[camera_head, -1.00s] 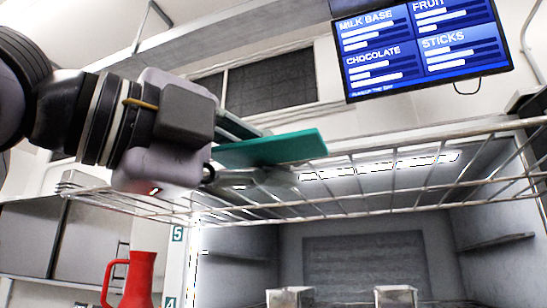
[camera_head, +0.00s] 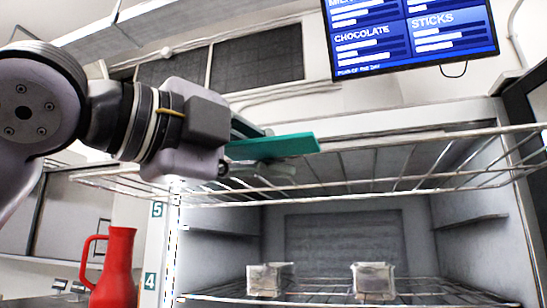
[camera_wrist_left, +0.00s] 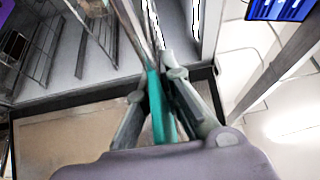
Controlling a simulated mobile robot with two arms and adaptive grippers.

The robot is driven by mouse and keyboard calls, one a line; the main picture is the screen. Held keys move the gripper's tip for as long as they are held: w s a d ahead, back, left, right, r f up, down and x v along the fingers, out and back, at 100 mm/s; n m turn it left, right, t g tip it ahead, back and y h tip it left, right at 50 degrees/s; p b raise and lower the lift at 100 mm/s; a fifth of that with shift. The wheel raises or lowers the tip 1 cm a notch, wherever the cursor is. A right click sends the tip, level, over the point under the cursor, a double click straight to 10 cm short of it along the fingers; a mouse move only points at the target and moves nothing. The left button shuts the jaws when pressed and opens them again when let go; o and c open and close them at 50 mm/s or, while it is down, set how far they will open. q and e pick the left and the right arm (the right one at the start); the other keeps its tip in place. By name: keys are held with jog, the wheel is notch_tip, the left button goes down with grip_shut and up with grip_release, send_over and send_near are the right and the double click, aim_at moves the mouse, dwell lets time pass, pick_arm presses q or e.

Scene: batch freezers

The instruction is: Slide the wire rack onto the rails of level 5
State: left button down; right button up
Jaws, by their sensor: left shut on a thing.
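The wire rack (camera_head: 400,184) is a wide silver grid, held nearly level across the upper freezer opening in the head view. Its left end sticks out left of the cabinet frame. My left gripper (camera_head: 285,165) is shut on the rack at its left part, and a flat teal piece (camera_head: 275,146) shows at the jaws. The left wrist view shows the teal strip (camera_wrist_left: 157,105) between the closed fingers. The level 5 label (camera_head: 157,210) is on the left frame, below the rack. A ledge like a rail (camera_head: 475,220) shows on the right inner wall. My right gripper is not in view.
A lower wire shelf (camera_head: 330,284) inside holds two pale containers (camera_head: 270,279) (camera_head: 374,281), near the level 4 label (camera_head: 150,281). A red jug (camera_head: 117,270) stands left of the freezer. A blue screen (camera_head: 410,40) hangs above.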

pick_arm(q)
jog(key=shift+r, duration=0.1)
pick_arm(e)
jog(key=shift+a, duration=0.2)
pick_arm(q)
jog(key=shift+s+a+f+b, duration=0.1)
jog(key=shift+f+b, duration=0.25)
jog(key=shift+f, duration=0.15)
jog(key=shift+s+a+f+b, duration=0.1)
jog(key=shift+f+b, duration=0.25)
jog(key=shift+f, duration=0.15)
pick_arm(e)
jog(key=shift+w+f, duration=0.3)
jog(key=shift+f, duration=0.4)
pick_arm(q)
jog(key=shift+w, duration=0.1)
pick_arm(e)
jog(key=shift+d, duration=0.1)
pick_arm(q)
jog(key=shift+w, duration=0.1)
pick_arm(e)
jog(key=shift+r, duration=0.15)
